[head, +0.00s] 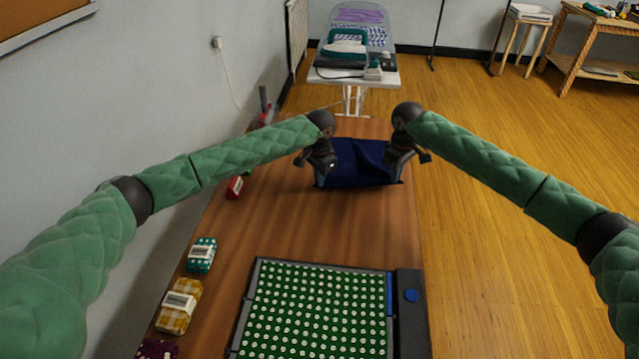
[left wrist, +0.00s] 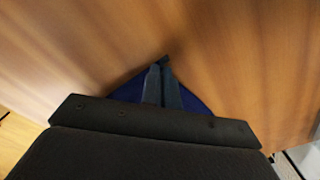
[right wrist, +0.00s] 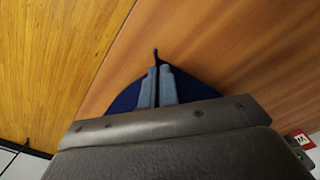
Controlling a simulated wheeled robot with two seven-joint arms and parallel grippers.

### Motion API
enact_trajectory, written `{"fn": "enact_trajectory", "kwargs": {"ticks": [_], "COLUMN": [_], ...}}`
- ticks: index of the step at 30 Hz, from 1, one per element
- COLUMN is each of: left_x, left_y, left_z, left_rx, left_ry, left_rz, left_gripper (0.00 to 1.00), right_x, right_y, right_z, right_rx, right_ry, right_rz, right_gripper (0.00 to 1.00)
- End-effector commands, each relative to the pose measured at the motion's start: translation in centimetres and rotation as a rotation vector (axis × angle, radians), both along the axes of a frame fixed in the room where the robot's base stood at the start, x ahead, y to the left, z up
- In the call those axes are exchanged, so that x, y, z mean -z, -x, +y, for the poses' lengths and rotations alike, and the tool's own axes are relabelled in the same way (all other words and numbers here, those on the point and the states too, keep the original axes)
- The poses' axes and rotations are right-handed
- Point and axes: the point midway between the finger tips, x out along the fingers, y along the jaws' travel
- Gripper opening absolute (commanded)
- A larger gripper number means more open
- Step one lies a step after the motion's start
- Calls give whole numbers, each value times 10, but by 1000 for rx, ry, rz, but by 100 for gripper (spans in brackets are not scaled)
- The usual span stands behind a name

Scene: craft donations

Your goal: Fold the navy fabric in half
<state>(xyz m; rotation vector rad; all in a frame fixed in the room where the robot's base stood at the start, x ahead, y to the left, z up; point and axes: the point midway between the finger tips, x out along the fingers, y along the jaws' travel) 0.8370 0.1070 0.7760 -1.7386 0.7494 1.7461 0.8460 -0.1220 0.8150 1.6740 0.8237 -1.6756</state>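The navy fabric (head: 358,168) is on the far part of the wooden table, with a crease or ripple across its top. My left gripper (head: 320,180) is at its left side. In the left wrist view its fingers (left wrist: 163,75) are together, with a dark fabric tip poking out between them. My right gripper (head: 398,174) is at its right side. In the right wrist view its fingers (right wrist: 158,75) are also together on a fabric tip. The fabric spans between both grippers; the wrists hide most of it in the wrist views. I cannot tell how far its near edge is off the table.
A green dotted board (head: 315,312) in a dark frame, with a blue button (head: 411,296), fills the near table. Teal (head: 201,255), yellow (head: 179,306) and red (head: 236,187) bundles line the left edge by the wall. The middle of the wooden table is clear.

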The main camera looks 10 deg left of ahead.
Motion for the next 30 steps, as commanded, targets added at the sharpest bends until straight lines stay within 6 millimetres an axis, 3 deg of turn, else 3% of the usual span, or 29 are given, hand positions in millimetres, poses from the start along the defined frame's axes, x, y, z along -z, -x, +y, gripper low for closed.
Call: {"fn": "enact_trajectory", "kwargs": {"ticks": [10, 21, 30], "left_x": [-40, -45, -75], "left_y": [-1, 0, 28], "left_z": [0, 0, 1], "left_rx": [0, 1, 21], "left_ry": [1, 1, -1], "left_rz": [-4, -4, -29], "left_gripper": [0, 0, 0], "right_x": [0, -2, -32], "right_y": [0, 1, 30], "right_z": [-1, 0, 0], "right_rx": [1, 0, -13], "right_ry": [0, 1, 1], "right_rz": [0, -1, -27], "right_gripper": [0, 0, 0]}}
